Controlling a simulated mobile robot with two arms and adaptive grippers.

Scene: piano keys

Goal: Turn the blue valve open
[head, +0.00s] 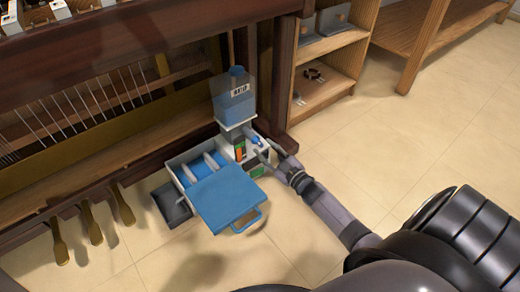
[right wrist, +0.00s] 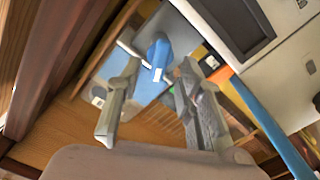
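A blue valve (head: 256,140) sits on the right side of a white and blue device (head: 228,198) below a clear tank of blue liquid (head: 235,104). My right gripper (head: 266,151) is close to the valve, coming from the right. In the right wrist view, the blue valve (right wrist: 158,52) shows just beyond the open fingertips of my right gripper (right wrist: 160,68), in line with the gap between them. I cannot tell whether either finger touches it. My left gripper is out of view.
The device stands against a dark wooden piano frame (head: 275,60), with brass pedals (head: 92,224) at left. A blue lid (head: 227,196) with a handle juts out in front. A wooden shelf (head: 322,90) stands behind right. Tiled floor (head: 430,135) is clear at right.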

